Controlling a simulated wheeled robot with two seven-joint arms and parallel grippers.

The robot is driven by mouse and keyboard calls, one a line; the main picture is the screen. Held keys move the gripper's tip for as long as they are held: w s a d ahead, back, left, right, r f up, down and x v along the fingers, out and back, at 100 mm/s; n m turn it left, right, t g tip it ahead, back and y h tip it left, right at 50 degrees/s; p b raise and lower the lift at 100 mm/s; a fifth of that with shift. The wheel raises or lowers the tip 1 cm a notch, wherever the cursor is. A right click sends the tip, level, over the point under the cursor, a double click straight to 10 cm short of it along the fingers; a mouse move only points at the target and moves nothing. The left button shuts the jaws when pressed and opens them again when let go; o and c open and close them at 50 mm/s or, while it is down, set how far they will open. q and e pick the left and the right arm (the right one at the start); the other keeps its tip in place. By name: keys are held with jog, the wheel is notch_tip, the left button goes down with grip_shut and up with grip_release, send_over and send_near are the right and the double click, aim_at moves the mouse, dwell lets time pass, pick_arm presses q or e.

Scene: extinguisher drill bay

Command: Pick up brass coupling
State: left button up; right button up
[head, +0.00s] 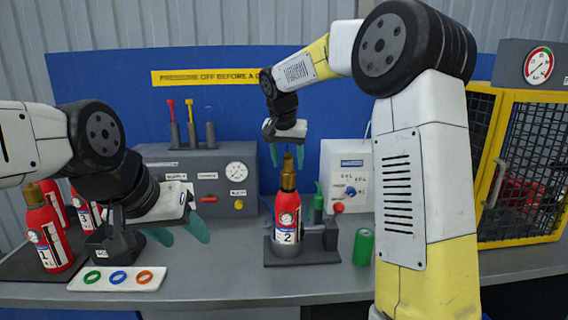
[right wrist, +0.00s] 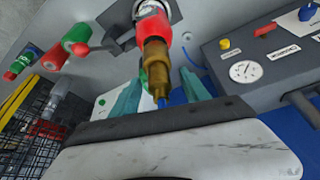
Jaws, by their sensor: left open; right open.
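The brass coupling (head: 288,178) stands upright on top of the red extinguisher marked 2 (head: 287,213), which sits in a grey holder (head: 285,259) at the middle of the bench. It also shows in the right wrist view (right wrist: 156,65). My right gripper (head: 287,156) is open above it, teal fingers pointing down. In the right wrist view the coupling's narrow top appears between the two fingers (right wrist: 160,85); whether they touch it I cannot tell. My left gripper (head: 179,236) is open and empty, low over the bench at the left.
More red extinguishers (head: 49,240) stand at the left, one with a brass top. A white plate with coloured rings (head: 117,278) lies in front. A green cylinder (head: 363,247) stands right of the holder. A grey gauge panel (head: 197,180) is behind; a yellow mesh cage (head: 520,165) is at right.

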jog(key=shift+c, duration=0.4)
grip_shut()
jog(key=shift+r, duration=0.2)
